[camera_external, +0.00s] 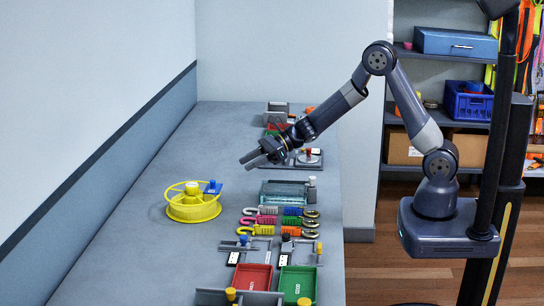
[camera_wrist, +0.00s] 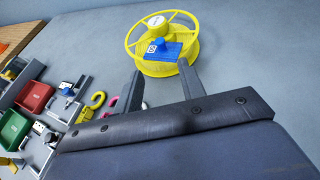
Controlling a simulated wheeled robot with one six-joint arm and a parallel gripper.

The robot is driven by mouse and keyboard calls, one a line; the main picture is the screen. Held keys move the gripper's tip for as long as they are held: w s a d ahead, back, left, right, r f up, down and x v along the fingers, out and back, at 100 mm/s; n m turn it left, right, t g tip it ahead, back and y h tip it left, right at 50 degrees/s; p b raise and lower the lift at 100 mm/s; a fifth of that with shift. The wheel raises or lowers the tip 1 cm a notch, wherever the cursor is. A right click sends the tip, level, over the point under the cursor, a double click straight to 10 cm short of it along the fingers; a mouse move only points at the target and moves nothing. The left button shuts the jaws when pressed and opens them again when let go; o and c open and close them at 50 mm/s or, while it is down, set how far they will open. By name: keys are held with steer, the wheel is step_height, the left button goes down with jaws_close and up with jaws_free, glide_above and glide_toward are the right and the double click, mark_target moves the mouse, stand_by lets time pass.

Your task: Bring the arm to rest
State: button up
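My gripper (camera_external: 250,160) hangs in the air above the grey bench (camera_external: 130,240), with its fingers pointing left and slightly down. In the wrist view its two fingers (camera_wrist: 160,72) stand apart, with nothing held between them. My arm reaches left from its base at the right and is bent at the elbow. A yellow spoked reel (camera_external: 192,205) lies on the bench, left of and below the gripper in the outside view, apart from it. A blue tag with a knob (camera_wrist: 158,48) is at the reel's near side in the wrist view.
Coloured padlock-like pieces (camera_external: 265,220), a red tray (camera_external: 252,278) and a green tray (camera_external: 298,283) lie along the bench's right side. A clear teal-edged case (camera_external: 285,192) is beyond them. Shelves hold a blue crate (camera_external: 467,102). The bench's left part is mostly free.

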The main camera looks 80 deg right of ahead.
mark_target(217, 187)
steer(key=p+x, duration=0.2)
steer(key=x, duration=0.9)
steer(key=shift+w+a, duration=0.1)
steer(key=shift+w+a+f, duration=0.15)
steer(key=shift+w, duration=0.15)
steer(key=shift+f, duration=0.3)
steer(key=shift+r, duration=0.3)
